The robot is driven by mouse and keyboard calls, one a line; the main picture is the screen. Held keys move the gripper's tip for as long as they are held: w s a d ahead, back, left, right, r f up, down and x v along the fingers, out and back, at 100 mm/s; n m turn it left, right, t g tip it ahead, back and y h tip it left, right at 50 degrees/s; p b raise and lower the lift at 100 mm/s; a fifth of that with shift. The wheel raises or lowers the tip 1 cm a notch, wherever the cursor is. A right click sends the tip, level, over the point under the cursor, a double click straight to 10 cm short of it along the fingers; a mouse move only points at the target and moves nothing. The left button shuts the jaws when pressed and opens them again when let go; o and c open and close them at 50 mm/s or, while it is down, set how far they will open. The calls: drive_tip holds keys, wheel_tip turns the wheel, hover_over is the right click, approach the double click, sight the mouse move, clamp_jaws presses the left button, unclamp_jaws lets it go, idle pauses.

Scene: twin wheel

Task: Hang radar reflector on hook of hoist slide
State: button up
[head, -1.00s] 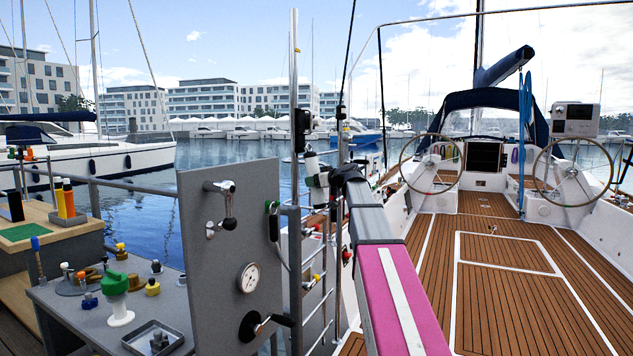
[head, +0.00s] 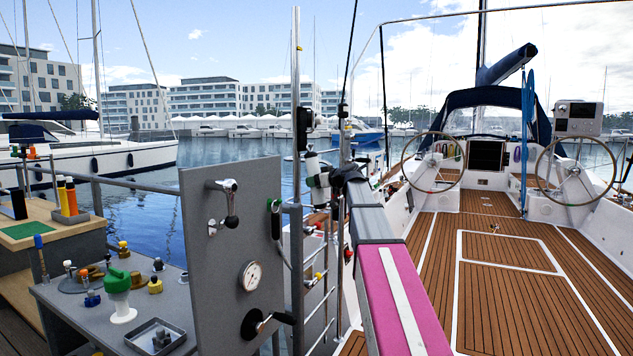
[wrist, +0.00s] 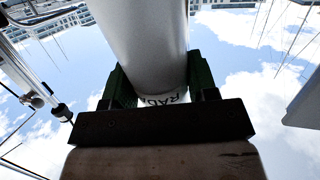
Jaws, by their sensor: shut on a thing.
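The radar reflector is a white cylinder (head: 316,168) with dark bands in the head view. In the wrist view the white cylinder (wrist: 150,45), with partly hidden dark lettering, stands between green finger pads. My gripper (wrist: 152,88) is shut on it. In the head view my gripper is small and mostly hidden behind my arm. A tall metal pole (head: 296,60) rises just left of the reflector. A black block (head: 304,118) on the pole, seemingly the hoist slide, is just above and left of the reflector. I cannot make out its hook or any contact.
A grey panel (head: 228,270) with levers and a gauge stands left of the pole. A grey bench (head: 75,325) holds a green-topped white item (head: 120,295) and a tray (head: 155,338). The boat's teak deck (head: 510,290) is open at right.

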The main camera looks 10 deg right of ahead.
idle(0.7)
drive_tip(key=o, duration=1.4)
drive_tip(key=shift+f, duration=0.1)
drive_tip(key=shift+s, duration=0.1)
drive_tip(key=v, duration=1)
drive_tip(key=s+a+f+m+g+h, duration=0.1)
drive_tip(key=s+a+f+g, duration=0.15)
drive_tip(key=f, duration=0.75)
drive_tip(key=s+a+f+m+g+h, duration=0.1)
drive_tip(key=s+f+m+h, duration=0.15)
drive_tip(key=f, duration=0.85)
drive_tip(key=s+a+f+m+g+h, duration=0.15)
drive_tip(key=s+f, duration=0.25)
drive_tip(key=f, duration=0.6)
drive_tip(key=s+a+f+m+g+h, duration=0.1)
drive_tip(key=s+f+g+h, duration=0.1)
drive_tip(key=s+f, duration=0.8)
drive_tip(key=s+f+m+g+h, duration=0.2)
drive_tip(key=s+f+g, duration=0.3)
drive_tip(key=s+f, duration=0.5)
wheel_tip(320, 180, down, 5)
drive_tip(key=shift+a+r+h, duration=0.25)
drive_tip(key=shift+a+h, duration=0.1)
drive_tip(key=shift+h, duration=0.15)
